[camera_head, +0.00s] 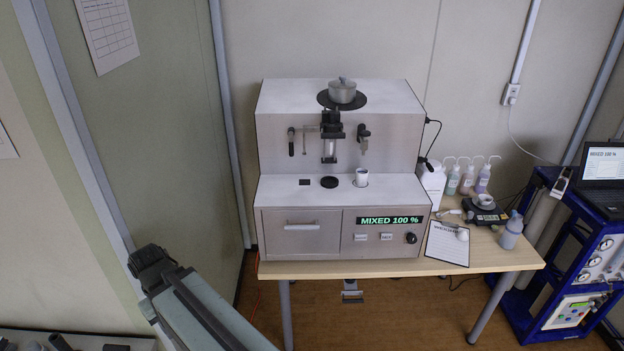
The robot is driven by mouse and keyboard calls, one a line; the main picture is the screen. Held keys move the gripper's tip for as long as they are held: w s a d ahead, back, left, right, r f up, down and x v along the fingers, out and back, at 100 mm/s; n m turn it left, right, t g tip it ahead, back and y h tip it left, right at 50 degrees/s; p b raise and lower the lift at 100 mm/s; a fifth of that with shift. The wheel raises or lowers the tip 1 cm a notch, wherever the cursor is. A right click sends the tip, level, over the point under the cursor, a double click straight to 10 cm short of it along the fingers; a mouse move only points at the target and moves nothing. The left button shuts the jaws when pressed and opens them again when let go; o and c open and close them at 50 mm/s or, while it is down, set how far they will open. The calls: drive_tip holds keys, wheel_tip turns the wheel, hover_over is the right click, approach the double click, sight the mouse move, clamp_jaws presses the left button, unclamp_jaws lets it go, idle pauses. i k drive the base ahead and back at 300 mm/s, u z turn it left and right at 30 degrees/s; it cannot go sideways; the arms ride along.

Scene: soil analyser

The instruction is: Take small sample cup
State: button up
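A small white cup (361,177) stands upright on the front ledge of the analyser (284,190), right of a round black disc. A second white cup (485,200) sits on a dark scale on the table at the right. I cannot tell from the picture which of them is the small sample cup. Part of my arm shows at the lower left, apart from the analyser and both cups. No gripper fingers are visible.
A lidded metal pot (342,91) sits on top of the analyser, whose display reads MIXED 100 %. Several bottles, a clipboard (447,244) and a capped bottle (511,232) crowd the table's right side. A blue rack (570,275) with a laptop stands farther right.

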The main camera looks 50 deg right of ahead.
sight(362, 177)
drive_tip(key=u, duration=2.1)
drive_tip(key=k, duration=2.4)
drive_tip(key=z, duration=0.9)
drive_tip(key=i, duration=1.05)
drive_tip(key=u, duration=0.1)
